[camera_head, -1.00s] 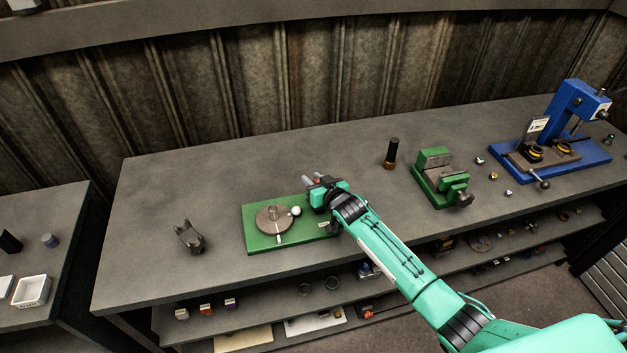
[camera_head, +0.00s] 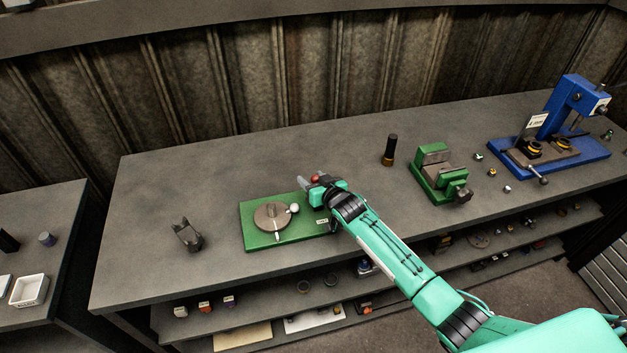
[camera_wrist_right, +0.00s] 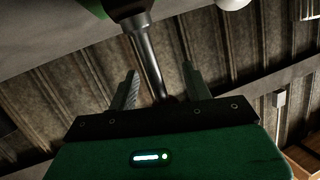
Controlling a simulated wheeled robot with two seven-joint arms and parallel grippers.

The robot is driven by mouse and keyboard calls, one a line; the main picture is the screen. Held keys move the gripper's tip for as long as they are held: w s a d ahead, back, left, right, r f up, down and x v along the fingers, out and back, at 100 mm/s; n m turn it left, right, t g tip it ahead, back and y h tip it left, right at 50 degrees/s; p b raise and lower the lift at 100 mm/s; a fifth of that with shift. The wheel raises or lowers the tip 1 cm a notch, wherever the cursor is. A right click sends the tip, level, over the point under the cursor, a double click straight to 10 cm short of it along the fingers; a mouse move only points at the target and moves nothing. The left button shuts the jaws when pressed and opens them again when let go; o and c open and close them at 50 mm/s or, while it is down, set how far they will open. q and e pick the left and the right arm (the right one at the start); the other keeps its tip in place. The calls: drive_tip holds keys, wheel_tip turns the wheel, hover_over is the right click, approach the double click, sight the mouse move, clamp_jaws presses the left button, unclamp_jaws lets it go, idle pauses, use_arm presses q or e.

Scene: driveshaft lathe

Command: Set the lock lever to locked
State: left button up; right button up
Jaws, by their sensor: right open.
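The green fixture plate (camera_head: 256,238) lies on the bench, with a round grey disc (camera_head: 270,217) and a white ball knob (camera_head: 294,208) on it. A red knob (camera_head: 316,178) shows beside my right gripper (camera_head: 310,183), at the plate's back right corner. In the right wrist view a metal rod (camera_wrist_right: 150,62), which seems to be the lever's shaft, runs down between the two fingers of my right gripper (camera_wrist_right: 160,88). The fingers are apart, with a gap on each side of the rod. The rod's lower end is hidden behind the gripper body. My left gripper is out of view.
A dark forked part (camera_head: 187,236) stands left of the plate. A dark cylinder (camera_head: 390,150), a green vise (camera_head: 440,178) and a blue press (camera_head: 565,135) stand to the right. The bench (camera_head: 150,200) is clear behind the plate.

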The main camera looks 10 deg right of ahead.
use_arm(q)
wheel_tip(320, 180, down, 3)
drive_tip(key=b, duration=0.3)
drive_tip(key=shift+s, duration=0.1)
use_arm(e)
drive_tip(key=v, duration=1.3)
drive_tip(key=shift+s+d, duration=0.2)
drive_tip(key=shift+s, duration=0.15)
